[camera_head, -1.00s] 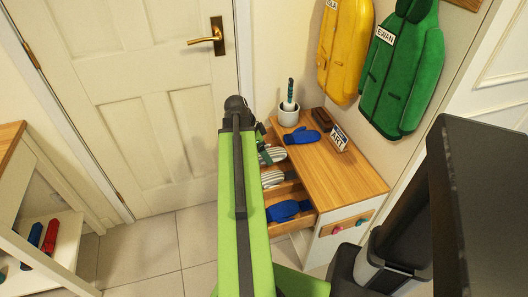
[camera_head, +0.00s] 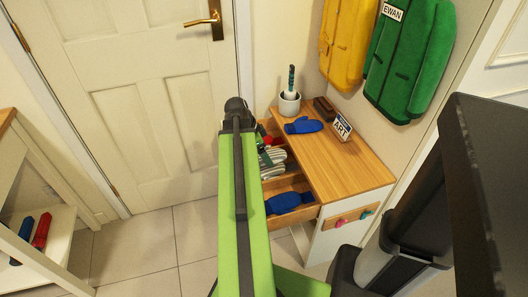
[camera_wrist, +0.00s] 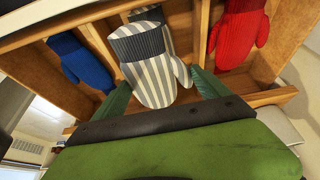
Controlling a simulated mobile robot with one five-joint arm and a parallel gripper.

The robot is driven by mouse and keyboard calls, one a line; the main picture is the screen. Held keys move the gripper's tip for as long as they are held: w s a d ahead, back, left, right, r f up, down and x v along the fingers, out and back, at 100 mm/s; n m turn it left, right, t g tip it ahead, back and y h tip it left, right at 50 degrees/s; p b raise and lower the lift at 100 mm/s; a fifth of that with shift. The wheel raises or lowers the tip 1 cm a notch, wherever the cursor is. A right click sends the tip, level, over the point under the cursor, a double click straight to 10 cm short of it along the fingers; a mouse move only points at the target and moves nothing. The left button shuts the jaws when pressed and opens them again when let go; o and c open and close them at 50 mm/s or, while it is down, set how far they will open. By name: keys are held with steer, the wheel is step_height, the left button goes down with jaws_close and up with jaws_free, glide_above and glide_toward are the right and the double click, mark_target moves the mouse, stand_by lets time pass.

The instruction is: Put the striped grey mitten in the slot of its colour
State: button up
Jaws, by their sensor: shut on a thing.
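My gripper (camera_wrist: 160,85) is shut on a striped grey mitten (camera_wrist: 153,80) with a dark ribbed cuff, held over the middle compartment of the open drawer (camera_wrist: 222,96). A second striped mitten shows behind it in that compartment, partly hidden. A blue mitten (camera_wrist: 80,62) lies in the left compartment and a red mitten (camera_wrist: 237,35) in the right one. In the head view the striped mittens (camera_head: 270,162) overlap, with the blue mitten (camera_head: 288,202) in the near compartment and the red one (camera_head: 268,141) beyond. My arm hides part of the drawer there.
Yellow and green coats (camera_head: 410,60) hang above. A white shelf (camera_head: 35,255) stands at the left; floor between is clear.

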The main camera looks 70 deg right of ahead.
steer(key=shift+f+b, duration=2.75)
steer(key=shift+f, duration=0.35)
steer(key=o, duration=1.2)
steer(key=shift+c, duration=0.2)
steer(key=shift+r, duration=0.15)
steer(key=p+v, duration=1.6)
steer(key=v, duration=0.1)
steer(key=shift+w+a, duration=0.1)
